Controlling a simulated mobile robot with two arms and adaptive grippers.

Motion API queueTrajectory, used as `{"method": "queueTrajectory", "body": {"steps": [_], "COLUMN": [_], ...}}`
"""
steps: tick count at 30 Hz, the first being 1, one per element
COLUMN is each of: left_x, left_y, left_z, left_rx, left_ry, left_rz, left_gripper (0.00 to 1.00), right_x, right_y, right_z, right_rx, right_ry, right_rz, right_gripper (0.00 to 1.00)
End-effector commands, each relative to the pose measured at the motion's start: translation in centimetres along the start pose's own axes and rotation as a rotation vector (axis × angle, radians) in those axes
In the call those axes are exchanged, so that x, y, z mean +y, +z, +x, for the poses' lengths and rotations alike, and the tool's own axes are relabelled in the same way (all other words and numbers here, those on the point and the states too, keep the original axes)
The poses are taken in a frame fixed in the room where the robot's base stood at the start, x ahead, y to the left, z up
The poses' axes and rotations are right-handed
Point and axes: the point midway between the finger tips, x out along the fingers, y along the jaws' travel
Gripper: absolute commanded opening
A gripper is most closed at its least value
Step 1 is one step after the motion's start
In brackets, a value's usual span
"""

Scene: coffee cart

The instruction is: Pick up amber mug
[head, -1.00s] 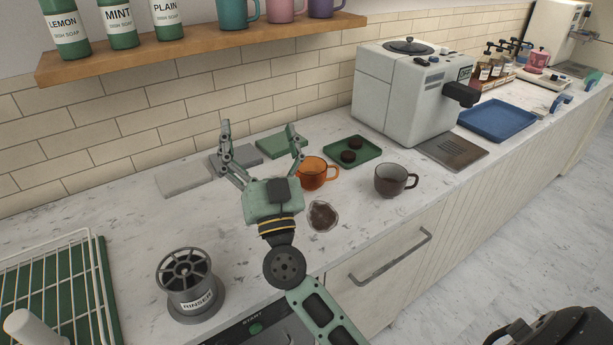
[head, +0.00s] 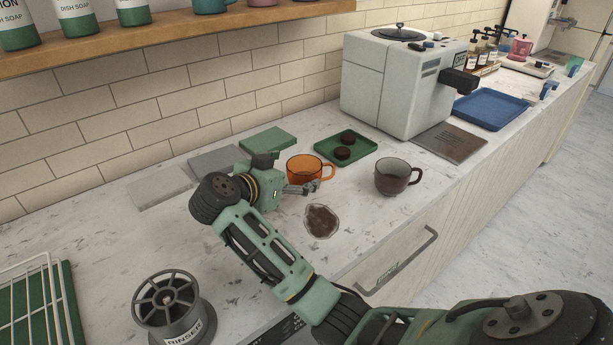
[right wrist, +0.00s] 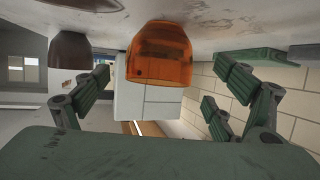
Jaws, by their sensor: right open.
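The amber mug (head: 303,168) is a translucent orange cup standing upright on the marble counter, its handle toward the right. My right gripper (head: 297,187) is low over the counter at the mug's near left side; its body hides part of the fingers. In the right wrist view the mug (right wrist: 159,55) shows upside down, ahead of and between the spread fingers of the open, empty gripper (right wrist: 160,92). I see a gap between the fingers and the mug there. My left gripper does not show.
A dark brown mug (head: 392,177) stands right of the amber one. A glass dish of brown contents (head: 321,221) lies in front. A green tray (head: 366,147) with dark pucks and a coffee machine (head: 385,85) are behind. The rinser (head: 172,305) is at the near left.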

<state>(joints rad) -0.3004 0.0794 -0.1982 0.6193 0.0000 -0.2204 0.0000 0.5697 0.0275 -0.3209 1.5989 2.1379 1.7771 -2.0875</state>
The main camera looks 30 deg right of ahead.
Motion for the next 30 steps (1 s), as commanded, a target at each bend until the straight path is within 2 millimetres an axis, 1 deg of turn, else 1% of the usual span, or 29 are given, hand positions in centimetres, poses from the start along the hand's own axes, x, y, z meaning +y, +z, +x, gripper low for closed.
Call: {"method": "queueTrajectory", "body": {"steps": [6, 10, 14, 20, 30], "left_x": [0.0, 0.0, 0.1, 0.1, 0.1], "left_y": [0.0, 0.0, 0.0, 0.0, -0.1], "left_z": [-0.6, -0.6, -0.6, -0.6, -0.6], "left_rx": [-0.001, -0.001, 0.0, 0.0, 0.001], "left_ry": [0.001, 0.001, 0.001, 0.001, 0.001], "left_rz": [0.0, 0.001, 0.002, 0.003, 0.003], "left_gripper": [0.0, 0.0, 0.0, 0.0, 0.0], "right_x": [0.3, 0.2, 0.2, 0.2, 0.2], "right_y": [-0.5, -0.4, -0.3, -0.3, -0.3], "right_z": [3.2, 4.8, 5.4, 5.4, 5.4], "right_rx": [0.004, 0.003, 0.002, 0.001, 0.002], "right_ry": [0.003, 0.001, 0.0, -0.001, -0.001], "right_rz": [0.0, 0.0, 0.002, 0.003, 0.003], "right_gripper": [0.88, 0.88, 0.88, 0.87, 0.57]}}
